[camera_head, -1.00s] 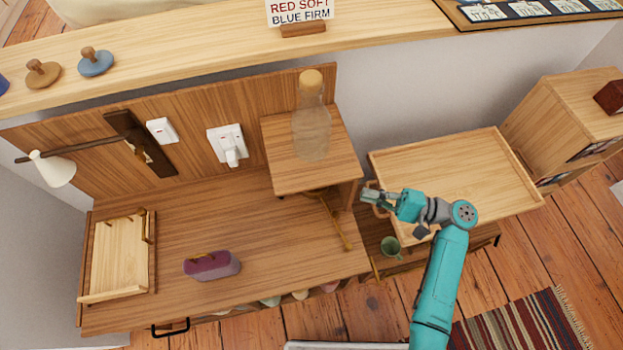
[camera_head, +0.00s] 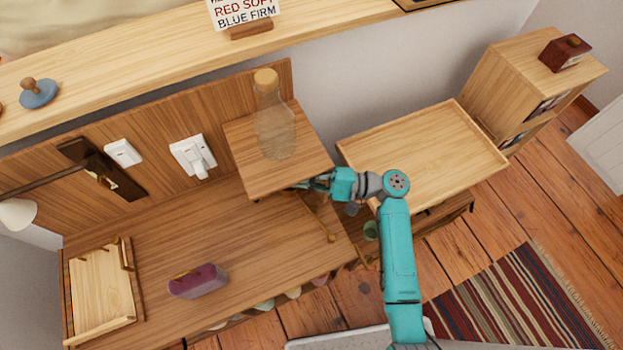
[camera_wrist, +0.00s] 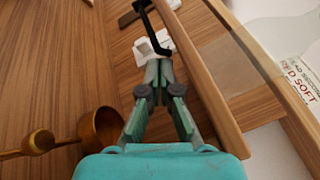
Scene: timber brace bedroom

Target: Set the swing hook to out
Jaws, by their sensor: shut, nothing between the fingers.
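A dark bent hook (camera_wrist: 155,28), which looks like the swing hook, shows just beyond my fingertips in the wrist view. Its lower end appears close to the fingertips; I cannot tell whether they touch. In the head view it is mostly hidden under the small raised shelf (camera_head: 262,165). My gripper (camera_wrist: 158,68) is shut and empty. In the head view my gripper (camera_head: 297,186) reaches in at the right edge of the raised shelf, with its tips partly hidden beneath it.
A brass bar (camera_head: 318,218) with a knob stands near the gripper, left of it in the wrist view (camera_wrist: 42,141). A glass bottle (camera_head: 274,130) stands on the shelf. The desk's middle is clear.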

